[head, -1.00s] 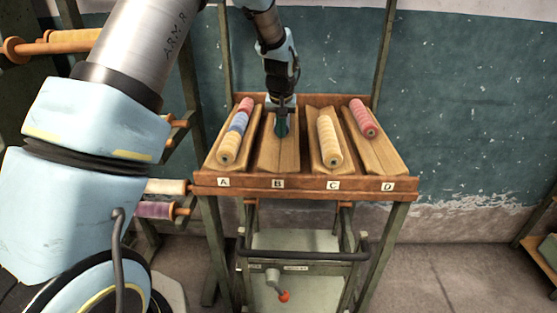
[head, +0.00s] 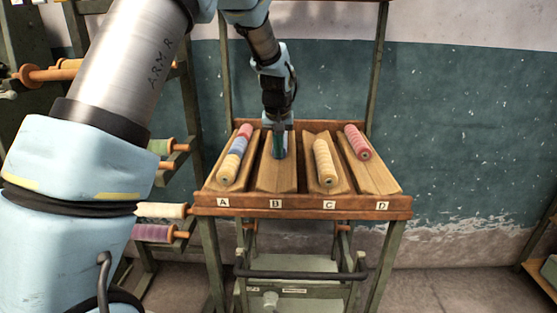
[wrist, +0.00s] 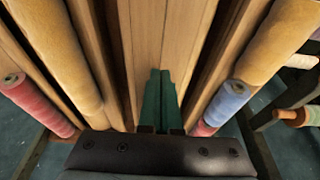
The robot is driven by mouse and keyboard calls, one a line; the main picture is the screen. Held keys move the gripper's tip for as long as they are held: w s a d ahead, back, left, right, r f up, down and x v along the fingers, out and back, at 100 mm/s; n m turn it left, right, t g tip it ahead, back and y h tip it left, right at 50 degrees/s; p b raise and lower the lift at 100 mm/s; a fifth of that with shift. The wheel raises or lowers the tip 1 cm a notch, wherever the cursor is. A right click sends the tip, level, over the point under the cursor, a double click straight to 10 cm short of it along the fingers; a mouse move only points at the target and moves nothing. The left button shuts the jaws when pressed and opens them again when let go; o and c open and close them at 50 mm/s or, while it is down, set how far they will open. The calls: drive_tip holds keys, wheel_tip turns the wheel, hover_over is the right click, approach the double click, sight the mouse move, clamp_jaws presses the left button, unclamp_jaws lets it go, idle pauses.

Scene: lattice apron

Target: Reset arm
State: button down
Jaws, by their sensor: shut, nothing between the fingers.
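My gripper (head: 279,152) is over the upper part of empty lane B (head: 276,182) of the wooden rack, pointing down. Its two teal fingers are together with nothing between them; they also show closed in the wrist view (wrist: 160,100). Whether the fingertips touch the lane, I cannot tell. Part of my arm fills the left of the head view.
Lane A holds a red, blue and yellow row of spools (head: 235,160). Lane C holds a cream row (head: 324,162), and lane D a red spool or spools (head: 357,142). Rack posts (head: 377,70) rise on both sides. Pegs with thread spools (head: 153,233) stand at left.

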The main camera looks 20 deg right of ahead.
drive_tip(key=d+b+v, duration=0.1)
drive_tip(key=v, duration=0.5)
drive_tip(key=s+a+f, duration=0.1)
drive_tip(key=a, duration=0.6)
drive_tip(key=s+a+f+n, duration=0.1)
drive_tip(key=a, duration=0.6)
drive_tip(key=s+a+f+n, duration=0.1)
drive_tip(key=a, duration=0.6)
drive_tip(key=shift+a+f+g+y, duration=0.2)
drive_tip(key=shift+g+y, duration=0.1)
drive_tip(key=shift+y, duration=0.1)
drive_tip(key=s+a+f+n, duration=0.1)
drive_tip(key=s+a+f, duration=0.3)
drive_tip(key=s+a, duration=0.8)
drive_tip(key=a, duration=0.2)
drive_tip(key=shift+s+a+f+n+g, duration=0.2)
drive_tip(key=shift+s+a+n+g, duration=0.2)
